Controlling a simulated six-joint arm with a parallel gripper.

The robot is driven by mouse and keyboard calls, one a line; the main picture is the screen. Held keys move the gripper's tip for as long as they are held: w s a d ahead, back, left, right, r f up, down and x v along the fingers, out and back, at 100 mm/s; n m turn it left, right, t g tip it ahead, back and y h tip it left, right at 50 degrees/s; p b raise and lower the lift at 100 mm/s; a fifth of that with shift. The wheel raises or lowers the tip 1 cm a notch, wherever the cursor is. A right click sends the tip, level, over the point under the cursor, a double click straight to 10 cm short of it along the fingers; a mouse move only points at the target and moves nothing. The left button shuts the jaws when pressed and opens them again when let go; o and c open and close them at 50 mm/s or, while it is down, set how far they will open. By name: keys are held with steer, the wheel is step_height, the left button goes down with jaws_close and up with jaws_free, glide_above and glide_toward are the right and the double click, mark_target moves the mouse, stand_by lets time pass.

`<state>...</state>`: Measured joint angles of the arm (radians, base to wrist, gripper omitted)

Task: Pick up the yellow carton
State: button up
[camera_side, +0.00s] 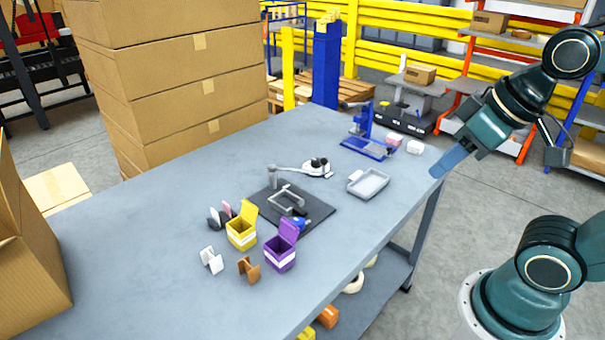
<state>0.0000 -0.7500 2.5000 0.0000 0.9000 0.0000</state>
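The yellow carton (241,234) stands upright on the grey table, a little left of the table's middle, with its lid flap raised. My gripper (446,168) is far off to the right, above the table's right edge, well apart from the yellow carton. Its blue-grey finger end points down and left. I see it edge-on, so I cannot tell whether its fingers are apart.
White (211,260) and brown (249,269) clip-like pieces stand in front of the yellow carton, with grey and pink pieces behind. A dark mat (318,217) with a metal bracket, a grey tray (368,183) and a blue stand (367,147) lie farther back.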

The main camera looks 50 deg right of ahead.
steer(key=shift+o, duration=0.2)
steer(key=o, duration=0.8)
steer(key=shift+o, duration=0.2)
steer(key=shift+w+r, duration=0.1)
steer(key=w+a+r+n+g, duration=0.1)
steer(key=w+a+n, duration=0.3)
steer(key=w, duration=0.7)
steer(key=w+a+r+n+g, duration=0.15)
steer(key=w+n, duration=0.35)
steer(key=w, duration=0.5)
steer(key=w+a+f+n+g, duration=0.1)
steer(key=w+a+f+n, duration=0.3)
steer(key=w+f, duration=0.4)
steer(key=w+a+f+n+g, duration=0.2)
steer(key=w+a+f+n, duration=0.2)
steer(key=w+f, duration=0.4)
step_height(320, 180, down, 2)
steer(key=shift+w+a+f+n, duration=0.1)
steer(key=shift+w+a+n, duration=0.25)
steer(key=shift+a, duration=0.35)
